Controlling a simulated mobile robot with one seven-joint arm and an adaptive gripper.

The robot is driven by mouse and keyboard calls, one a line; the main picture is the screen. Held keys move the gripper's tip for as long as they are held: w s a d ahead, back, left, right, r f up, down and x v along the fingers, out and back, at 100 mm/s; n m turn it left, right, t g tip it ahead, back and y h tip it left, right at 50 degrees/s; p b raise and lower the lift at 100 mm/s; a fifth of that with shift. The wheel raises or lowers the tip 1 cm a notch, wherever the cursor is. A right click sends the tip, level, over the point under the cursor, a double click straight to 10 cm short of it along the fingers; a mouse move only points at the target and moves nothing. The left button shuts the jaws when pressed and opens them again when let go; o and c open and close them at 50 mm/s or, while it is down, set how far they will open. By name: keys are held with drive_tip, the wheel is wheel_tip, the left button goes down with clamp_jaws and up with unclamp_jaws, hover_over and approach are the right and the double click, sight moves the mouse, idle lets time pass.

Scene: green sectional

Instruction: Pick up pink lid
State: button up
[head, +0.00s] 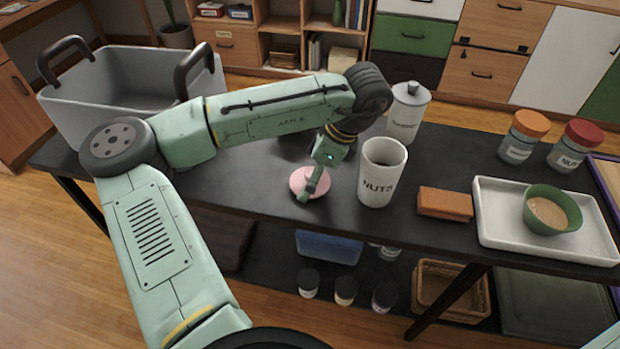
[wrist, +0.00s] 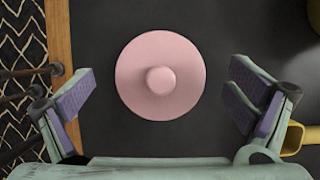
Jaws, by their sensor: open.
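The pink lid (head: 299,183) is a flat round disc lying on the black table, left of the white NUTS canister. In the wrist view the pink lid (wrist: 140,75) shows whole, with a round knob at its middle, close to the table's wooden edge. My gripper (head: 309,190) is over the lid in the head view and covers part of it. In the wrist view my gripper (wrist: 158,105) is open, its purple-padded fingers spread to either side of the lid. Nothing is between the pads at their own height that I can make out as held.
The NUTS canister (head: 382,172) stands close on the right, with a lidded white canister (head: 407,112) behind it. A brown block (head: 445,203) and a white tray (head: 490,226) with a green bowl (head: 551,210) lie farther right. A grey bin (head: 75,108) stands at the left.

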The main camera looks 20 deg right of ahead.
drive_tip(key=shift+f, duration=0.2)
drive_tip(key=shift+c, duration=0.6)
drive_tip(key=c, duration=0.9)
